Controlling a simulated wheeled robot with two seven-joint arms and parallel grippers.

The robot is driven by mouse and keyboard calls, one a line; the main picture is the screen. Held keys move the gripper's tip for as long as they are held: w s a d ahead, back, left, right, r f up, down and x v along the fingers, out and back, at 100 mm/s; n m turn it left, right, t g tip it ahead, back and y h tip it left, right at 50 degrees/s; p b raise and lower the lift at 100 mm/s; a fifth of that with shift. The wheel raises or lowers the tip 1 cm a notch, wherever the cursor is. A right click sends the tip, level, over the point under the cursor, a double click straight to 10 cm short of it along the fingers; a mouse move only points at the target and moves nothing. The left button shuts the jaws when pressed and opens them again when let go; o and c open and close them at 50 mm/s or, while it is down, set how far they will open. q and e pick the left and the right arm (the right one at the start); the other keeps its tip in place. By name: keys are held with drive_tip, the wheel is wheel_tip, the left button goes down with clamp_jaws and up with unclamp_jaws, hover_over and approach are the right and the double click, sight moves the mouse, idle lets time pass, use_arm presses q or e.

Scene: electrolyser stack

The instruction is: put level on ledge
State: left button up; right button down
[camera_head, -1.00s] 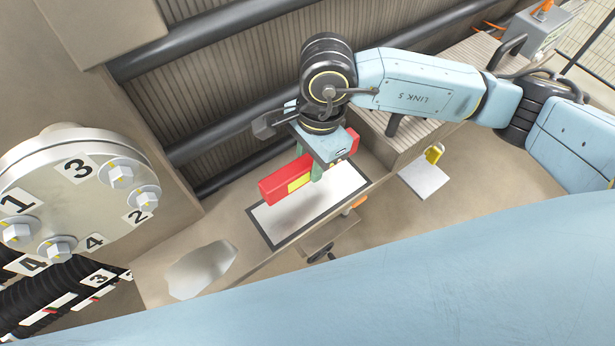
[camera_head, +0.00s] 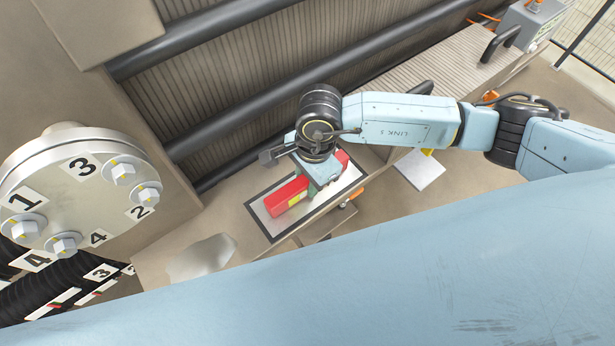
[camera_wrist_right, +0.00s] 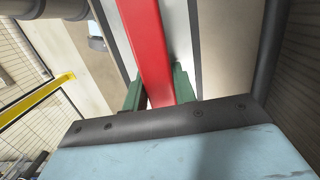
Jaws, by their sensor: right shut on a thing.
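The red level (camera_head: 285,196) with a yellow patch lies along the white, dark-bordered plate on the ledge (camera_head: 271,232). My right gripper (camera_head: 322,183) is shut around the level's middle, from above. In the right wrist view the red level (camera_wrist_right: 148,45) runs between the two green fingers of the gripper (camera_wrist_right: 160,92), over the pale plate. The level looks very near the plate or on it; I cannot tell whether it touches. The gripper hides its middle part. My left gripper is not in view.
A round flange with numbered bolts (camera_head: 75,195) stands at the left. Dark pipes (camera_head: 235,120) run behind the ledge. A grey translucent patch (camera_head: 200,258) lies on the ledge's near left. A white card (camera_head: 419,170) lies at the right, with a grey box (camera_head: 535,25) beyond.

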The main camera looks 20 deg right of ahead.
drive_tip(key=c, duration=1.1)
unclamp_jaws()
drive_tip(key=shift+f, duration=0.1)
drive_tip(key=r, duration=0.4)
drive_tip(key=d+r, duration=0.1)
drive_tip(key=r, duration=0.3)
drive_tip(key=r+b, duration=0.1)
drive_tip(key=r, duration=0.3)
drive_tip(key=shift+w+d+r, duration=0.1)
drive_tip(key=shift+w+d, duration=0.1)
drive_tip(key=shift+w, duration=0.05)
